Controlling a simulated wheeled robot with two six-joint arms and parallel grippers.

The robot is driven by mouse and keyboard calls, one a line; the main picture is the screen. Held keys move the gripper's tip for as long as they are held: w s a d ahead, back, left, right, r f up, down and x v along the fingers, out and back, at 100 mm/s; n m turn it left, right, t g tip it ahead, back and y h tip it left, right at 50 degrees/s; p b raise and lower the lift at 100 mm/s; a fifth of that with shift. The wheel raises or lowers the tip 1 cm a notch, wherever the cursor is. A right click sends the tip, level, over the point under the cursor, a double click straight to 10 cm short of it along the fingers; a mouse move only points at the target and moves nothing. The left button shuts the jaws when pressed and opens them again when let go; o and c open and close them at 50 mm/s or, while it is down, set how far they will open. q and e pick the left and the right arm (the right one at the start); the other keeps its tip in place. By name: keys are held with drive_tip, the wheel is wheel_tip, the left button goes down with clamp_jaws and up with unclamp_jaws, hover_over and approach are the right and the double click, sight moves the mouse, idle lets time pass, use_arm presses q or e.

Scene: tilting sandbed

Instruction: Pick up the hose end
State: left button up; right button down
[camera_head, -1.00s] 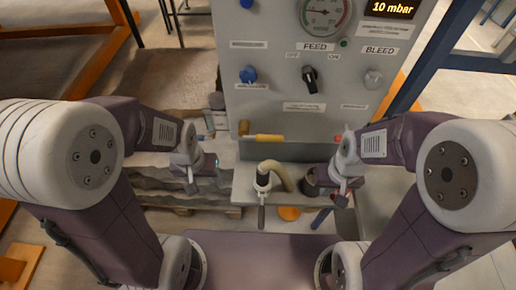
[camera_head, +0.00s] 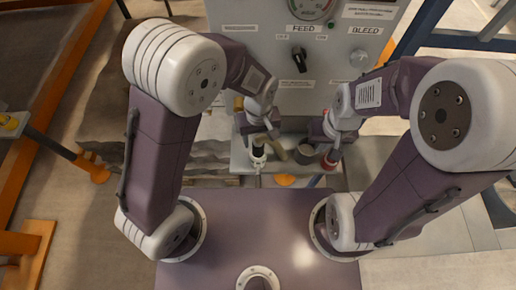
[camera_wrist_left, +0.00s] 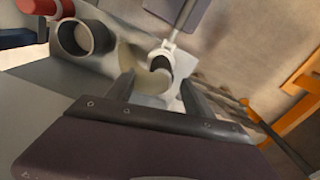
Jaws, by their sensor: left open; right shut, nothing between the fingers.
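The beige hose (camera_head: 277,152) ends in a black collar and a pale metal coupling, the hose end (camera_head: 258,156), on the grey shelf. In the left wrist view the curved hose (camera_wrist_left: 130,60) and the hose end (camera_wrist_left: 165,52) lie just beyond my left fingertips. My left gripper (camera_head: 262,137) is open and above the hose end, partly hiding it; its fingers (camera_wrist_left: 155,92) show nothing clamped between them. My right gripper (camera_head: 331,150) is shut and empty, to the right of the hose.
A dark open cup (camera_head: 303,154) stands right of the hose, close to my right gripper; it also shows in the left wrist view (camera_wrist_left: 86,38). The grey panel (camera_head: 275,75) with knobs rises behind. An orange disc (camera_head: 285,180) lies in front of the hose.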

sight(258, 152)
use_arm(q)
drive_tip(key=shift+w+f, duration=0.15)
drive_tip(key=shift+f, duration=0.4)
drive_tip(key=f, duration=0.4)
drive_tip(key=shift+s+a+f+p, duration=0.1)
drive_tip(key=shift+s+f+p, duration=0.15)
drive_tip(key=shift+f+p, duration=0.15)
drive_tip(key=shift+w+f, duration=0.1)
drive_tip(key=shift+f, duration=0.1)
clamp_jaws()
